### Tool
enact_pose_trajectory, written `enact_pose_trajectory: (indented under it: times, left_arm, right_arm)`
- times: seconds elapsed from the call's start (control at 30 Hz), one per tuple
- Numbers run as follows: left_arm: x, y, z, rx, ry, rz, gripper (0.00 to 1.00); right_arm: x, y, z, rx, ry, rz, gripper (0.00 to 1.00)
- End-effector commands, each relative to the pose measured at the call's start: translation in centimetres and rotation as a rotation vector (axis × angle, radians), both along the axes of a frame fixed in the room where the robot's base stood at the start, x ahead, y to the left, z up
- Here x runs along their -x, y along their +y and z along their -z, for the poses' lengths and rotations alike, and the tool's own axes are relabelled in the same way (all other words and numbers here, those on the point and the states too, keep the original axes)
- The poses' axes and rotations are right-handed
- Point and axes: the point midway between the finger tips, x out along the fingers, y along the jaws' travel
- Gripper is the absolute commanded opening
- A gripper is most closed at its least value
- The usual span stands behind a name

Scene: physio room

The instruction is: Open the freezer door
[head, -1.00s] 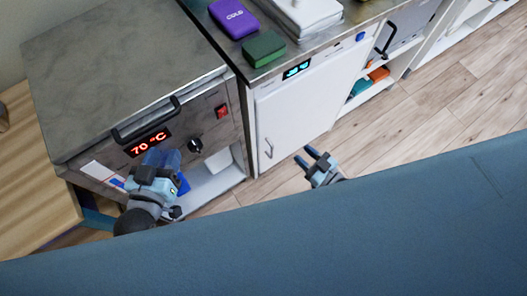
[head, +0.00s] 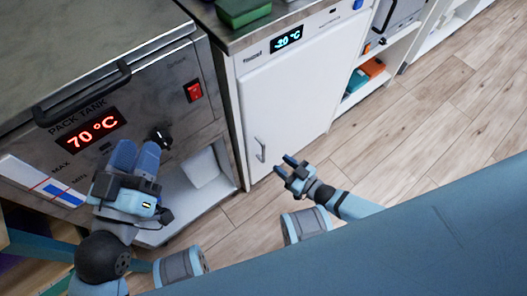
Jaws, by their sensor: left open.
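The freezer door (head: 290,110) is a white panel under the counter, below a display reading -20 °C (head: 287,40). It looks shut. Its grey upright handle (head: 260,150) sits low near the door's left edge. My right gripper (head: 287,164) is to the right of the handle, apart from it in the picture, with its two fingers spread and nothing between them. My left gripper (head: 135,156) is in front of the pack tank (head: 70,105), its blue fingers side by side, with no held thing visible. It is left of the freezer door.
The steel pack tank shows 70 °C, with a black handle, a knob (head: 161,137) and a red switch (head: 193,91). A blue padded surface (head: 430,240) fills the lower right. Wooden floor (head: 400,130) is clear before the freezer.

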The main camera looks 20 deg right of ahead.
Motion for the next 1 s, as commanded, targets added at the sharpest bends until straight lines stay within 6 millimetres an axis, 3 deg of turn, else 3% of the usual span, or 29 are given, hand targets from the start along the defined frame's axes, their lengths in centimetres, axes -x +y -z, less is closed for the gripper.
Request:
enact_pose_trajectory:
  times: [0.2,0.4,0.83,1.0]
  left_arm:
    - [-0.1,-0.2,2.2,-0.027,0.052,0.017,0.43]
    - [-0.2,-0.3,3.4,-0.047,0.088,0.029,0.43]
    - [-0.2,-0.3,3.7,-0.055,0.104,0.035,0.43]
    - [-0.2,-0.3,3.7,-0.055,0.103,0.035,0.43]
  right_arm:
    - [-4.1,2.5,0.3,0.000,-0.004,0.000,0.39]
    - [-6.4,3.9,0.2,0.000,-0.001,0.000,0.39]
    - [-7.3,4.4,0.0,0.001,0.001,0.000,0.39]
    - [-7.2,4.4,0.0,0.001,-0.001,0.000,0.02]
